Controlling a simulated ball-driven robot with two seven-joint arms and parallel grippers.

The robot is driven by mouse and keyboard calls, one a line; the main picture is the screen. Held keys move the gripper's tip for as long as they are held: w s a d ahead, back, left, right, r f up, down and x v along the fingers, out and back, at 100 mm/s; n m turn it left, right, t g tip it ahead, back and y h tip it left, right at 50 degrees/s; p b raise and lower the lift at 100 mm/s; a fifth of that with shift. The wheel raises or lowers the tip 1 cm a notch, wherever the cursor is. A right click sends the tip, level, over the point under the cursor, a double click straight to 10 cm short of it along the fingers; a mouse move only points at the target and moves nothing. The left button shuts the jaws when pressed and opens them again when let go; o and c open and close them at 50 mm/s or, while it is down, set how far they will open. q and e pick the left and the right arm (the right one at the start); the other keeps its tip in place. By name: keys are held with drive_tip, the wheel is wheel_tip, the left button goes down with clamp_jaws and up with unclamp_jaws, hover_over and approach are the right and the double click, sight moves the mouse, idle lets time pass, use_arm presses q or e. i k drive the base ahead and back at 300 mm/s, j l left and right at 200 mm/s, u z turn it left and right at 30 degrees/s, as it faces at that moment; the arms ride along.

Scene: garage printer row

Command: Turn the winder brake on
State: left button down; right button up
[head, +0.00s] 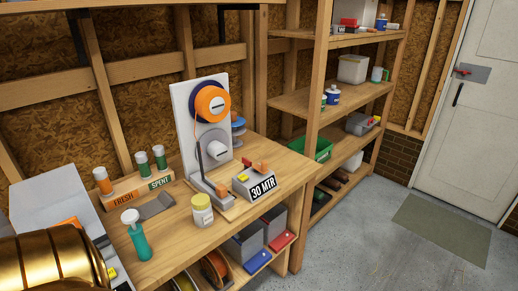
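The winder (190,112) stands on the wooden bench, a white upright panel with an orange spool (211,104) at its top and a grey hub (213,146) below. A thin dark lever (200,158) stands nearly upright at its left front, above a grey base. A grey box marked 30 MTR (258,188) sits at its right front, with small orange parts on and near it. No part is labelled as the brake, and I cannot tell its setting. Neither gripper is in view.
On the bench are a teal bottle (136,238), a yellow-capped jar (202,212) and a FRESH/SPENT rack (134,190) with several capped bottles. A gold rounded body fills the lower left corner. Shelves (335,98) stand right; floor before the door (475,110) is clear around a mat (440,228).

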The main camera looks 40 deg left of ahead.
sight(248, 163)
drive_tip(key=i+u, duration=0.4)
drive_tip(key=i+l+u, duration=0.15)
drive_tip(key=i+u, duration=0.25)
drive_tip(key=i+l+u, duration=0.2)
drive_tip(key=u, duration=0.2)
